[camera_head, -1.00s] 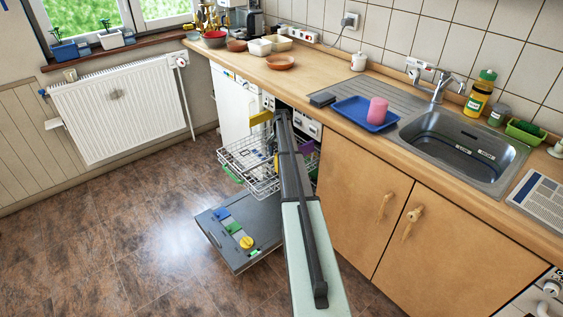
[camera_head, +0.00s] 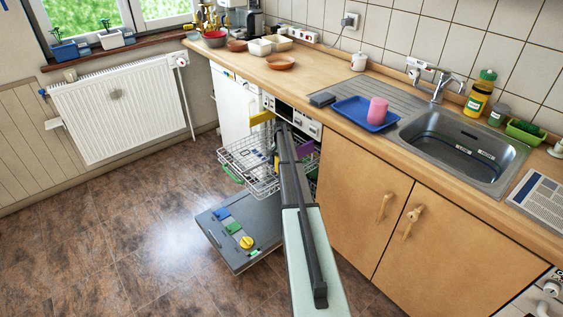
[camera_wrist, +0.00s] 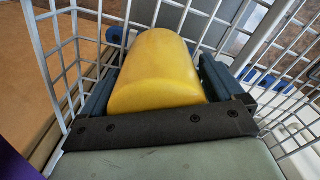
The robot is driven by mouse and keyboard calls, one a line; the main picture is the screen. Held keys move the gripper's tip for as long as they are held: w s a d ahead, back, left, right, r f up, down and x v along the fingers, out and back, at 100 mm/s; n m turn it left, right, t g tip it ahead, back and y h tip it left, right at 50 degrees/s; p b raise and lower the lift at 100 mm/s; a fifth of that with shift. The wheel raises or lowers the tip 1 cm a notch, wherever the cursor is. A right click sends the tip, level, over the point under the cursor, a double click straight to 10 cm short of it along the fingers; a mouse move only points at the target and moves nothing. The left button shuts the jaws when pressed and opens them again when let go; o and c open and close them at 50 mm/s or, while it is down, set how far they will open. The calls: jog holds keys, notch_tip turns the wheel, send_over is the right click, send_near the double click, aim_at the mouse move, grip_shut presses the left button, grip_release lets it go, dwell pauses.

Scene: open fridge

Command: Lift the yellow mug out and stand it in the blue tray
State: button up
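The yellow mug (camera_wrist: 158,75) lies on its side, or has its side turned to me, in the wrist view. It is among the white wires of a dishwasher rack (camera_head: 240,165). My gripper (camera_wrist: 160,80) has one dark finger on each side of the mug, with what look like thin gaps, so it seems open around it. In the head view my arm hides the fingers and I cannot make out the mug surely. The blue tray (camera_head: 352,113) lies on the counter left of the sink, with a pink cup (camera_head: 377,111) standing in its right part.
Rack wires surround my gripper closely. A yellow item (camera_head: 261,118) and a purple item (camera_head: 305,150) show beside my arm. The counter edge (camera_head: 350,140) stands between rack and tray. The tray's left part is bare.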

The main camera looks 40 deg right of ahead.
jog(key=c, duration=1.1)
notch_tip(320, 180, up, 10)
dwell(0.4)
